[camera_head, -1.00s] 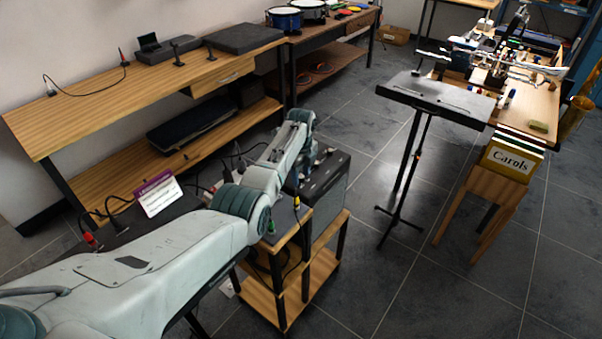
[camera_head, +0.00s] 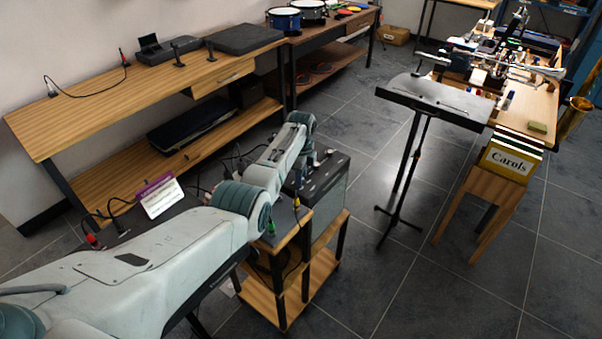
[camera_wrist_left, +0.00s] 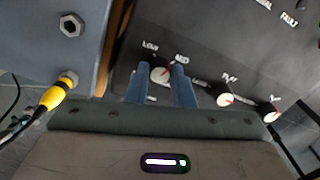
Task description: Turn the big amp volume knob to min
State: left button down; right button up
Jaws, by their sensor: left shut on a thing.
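The big amp (camera_head: 328,180) is a dark box with a black top panel, standing on a wooden stand in the head view. Its panel (camera_wrist_left: 210,45) fills the upper part of the left wrist view. A white knob with a red mark (camera_wrist_left: 160,73) sits between the two blue fingers of my left gripper (camera_wrist_left: 160,80), which is shut on it. The small lettering around this knob is hard to read. In the head view my left arm reaches down to the panel, and its wrist hides most of the knob area. My right gripper does not show.
Two more white knobs with red marks (camera_wrist_left: 224,100) (camera_wrist_left: 271,116) lie to the right on the panel. A grey box with a yellow plug (camera_wrist_left: 53,95) stands close left of the gripper. A black music stand (camera_head: 433,100) stands right of the amp, with clear floor between.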

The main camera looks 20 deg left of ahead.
pick_arm(q)
jog(key=n+p, duration=0.1)
jog(key=n, duration=0.3)
jog(key=shift+n, duration=0.3)
jog(key=n, duration=0.3)
jog(key=shift+n, duration=0.4)
jog(key=n+p, duration=0.1)
jog(key=n, duration=1.1)
jog(key=shift+n, duration=0.3)
jog(key=n, duration=0.3)
jog(key=shift+n, duration=0.3)
jog(key=n, duration=0.4)
jog(key=shift+n+p, duration=0.3)
jog(key=shift+n, duration=1.5)
